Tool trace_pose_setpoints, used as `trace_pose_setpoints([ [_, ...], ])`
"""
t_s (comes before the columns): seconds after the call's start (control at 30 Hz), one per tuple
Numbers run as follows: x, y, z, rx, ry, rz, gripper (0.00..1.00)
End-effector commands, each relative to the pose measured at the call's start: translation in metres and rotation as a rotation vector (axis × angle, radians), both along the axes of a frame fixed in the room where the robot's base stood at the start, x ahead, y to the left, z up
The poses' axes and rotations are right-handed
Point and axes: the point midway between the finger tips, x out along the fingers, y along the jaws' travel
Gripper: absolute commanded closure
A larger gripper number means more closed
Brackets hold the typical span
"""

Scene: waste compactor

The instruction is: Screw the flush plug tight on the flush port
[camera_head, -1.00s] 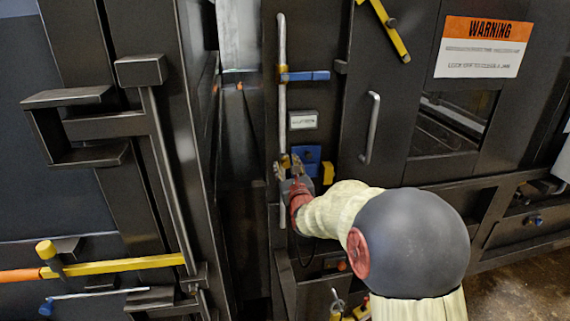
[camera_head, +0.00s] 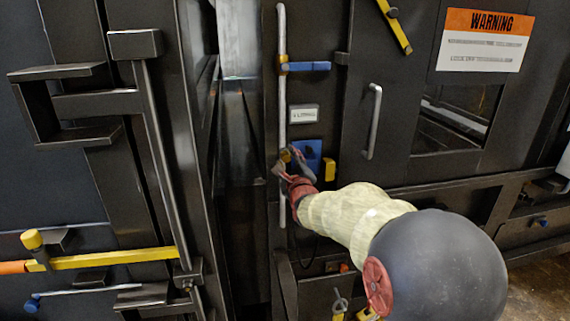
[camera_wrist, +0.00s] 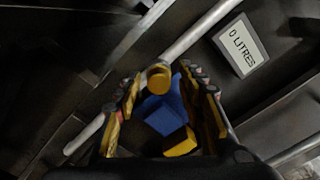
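A round yellow cap (camera_wrist: 159,76), which looks like the flush plug, sits against the grey vertical pipe (camera_head: 282,110). A blue block (camera_wrist: 163,112) and a yellow block (camera_wrist: 180,144) lie just below it in the wrist view. The blue block (camera_head: 313,152) and yellow block (camera_head: 329,170) also show beside the pipe in the head view. My gripper (camera_wrist: 163,82) is open, with its fingers either side of the cap and visible gaps between. In the head view my gripper (camera_head: 284,164) partly hides the cap. I cannot make out the flush port or any thread.
A white display (camera_wrist: 240,45) reads "0 LITRES". Higher on the pipe is a blue handle (camera_head: 308,66). A grey door handle (camera_head: 374,121) stands to the right. A dark vertical gap lies left of the pipe, beside a panel with a yellow bar (camera_head: 115,258).

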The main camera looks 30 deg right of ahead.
Motion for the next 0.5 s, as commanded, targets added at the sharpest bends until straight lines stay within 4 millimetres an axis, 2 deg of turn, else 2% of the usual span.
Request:
trace_pose_setpoints([
  [0.1,-0.0001,0.0000,-0.0035,-0.120,0.035,0.000,0.61],
  [0.37,0.0001,-0.0001,-0.0016,-0.249,0.070,0.000,0.61],
  [0.5,-0.0001,0.0001,-0.0035,-0.417,0.119,-0.001,0.61],
])
